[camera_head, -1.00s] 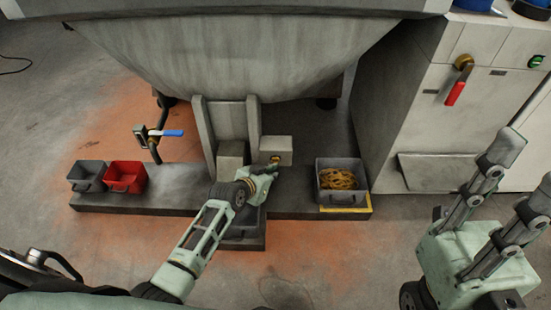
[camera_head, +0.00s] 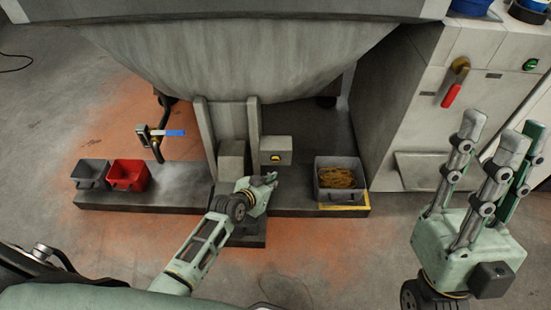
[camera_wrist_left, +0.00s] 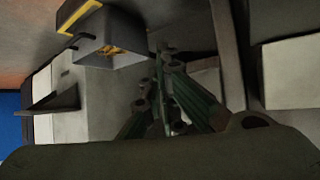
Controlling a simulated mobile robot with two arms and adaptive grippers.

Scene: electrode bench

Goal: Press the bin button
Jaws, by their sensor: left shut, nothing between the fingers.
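A small yellow button (camera_head: 275,157) sits on the front of a pale grey box (camera_head: 276,144), right of the two upright plates below the hopper. My left gripper (camera_head: 270,179) is shut and empty, just below and in front of that box, apart from the button. Its closed fingers also show in the left wrist view (camera_wrist_left: 168,105), where I cannot make out the button. A grey bin (camera_head: 341,196) with brownish-yellow pieces stands to the right; it also shows in the left wrist view (camera_wrist_left: 118,28). My right gripper (camera_head: 495,145) is open and empty, fingers upward, far right.
A red bin (camera_head: 127,175) and an empty grey bin (camera_head: 90,173) stand at the left end of the dark base. A blue-handled valve (camera_head: 160,133) is behind them. A grey cabinet (camera_head: 450,100) with a red handle (camera_head: 450,95) stands at right. The front floor is open.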

